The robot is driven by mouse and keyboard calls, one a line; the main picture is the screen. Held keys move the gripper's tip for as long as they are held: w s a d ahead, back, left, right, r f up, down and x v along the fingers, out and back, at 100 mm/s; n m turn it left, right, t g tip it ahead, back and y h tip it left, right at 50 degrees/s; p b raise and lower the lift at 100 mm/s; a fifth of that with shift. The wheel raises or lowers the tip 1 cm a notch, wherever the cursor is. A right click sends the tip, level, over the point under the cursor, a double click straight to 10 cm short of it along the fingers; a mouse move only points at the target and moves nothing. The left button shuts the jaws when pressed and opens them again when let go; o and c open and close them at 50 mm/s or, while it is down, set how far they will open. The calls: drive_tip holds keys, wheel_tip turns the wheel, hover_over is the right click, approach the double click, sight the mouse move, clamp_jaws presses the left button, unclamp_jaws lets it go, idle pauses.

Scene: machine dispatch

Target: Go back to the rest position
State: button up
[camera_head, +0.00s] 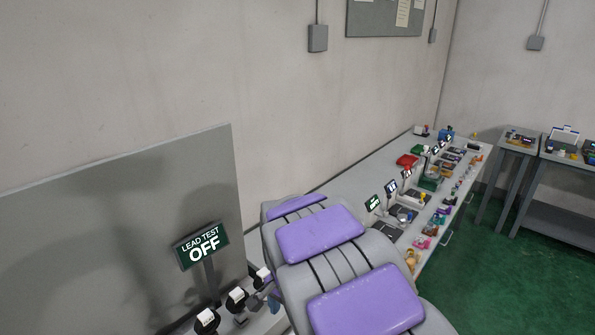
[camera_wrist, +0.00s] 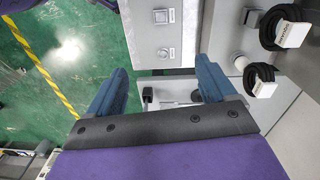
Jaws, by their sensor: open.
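My gripper (camera_wrist: 160,82) shows in the wrist view, with its two blue fingers spread wide apart. Nothing is held between them. The fingers are over the front edge of a light grey bench, with the green floor to the left. In the head view my purple and grey arm fills the lower middle, and the gripper cannot be made out there.
A long bench with many small items runs along the wall. Green floor (camera_head: 500,280) is clear at right.

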drive_tip(key=s+d+r+n+b, duration=0.2)
drive_tip(key=s+d+n+b, duration=0.1)
drive_tip(key=s+d, duration=0.8)
drive_tip(key=s+d+f+n+b, duration=0.1)
drive_tip(key=s+d+n+b, duration=0.1)
drive_tip(key=s, duration=0.7)
drive_tip(key=s+d+f+n+g+b, duration=0.1)
drive_tip(key=s+d+f+n+b, duration=0.1)
drive_tip(key=s, duration=0.7)
drive_tip(key=shift+s+d+f+g, duration=0.2)
drive_tip(key=shift+s+d+g, duration=0.05)
drive_tip(key=shift+d+g, duration=0.1)
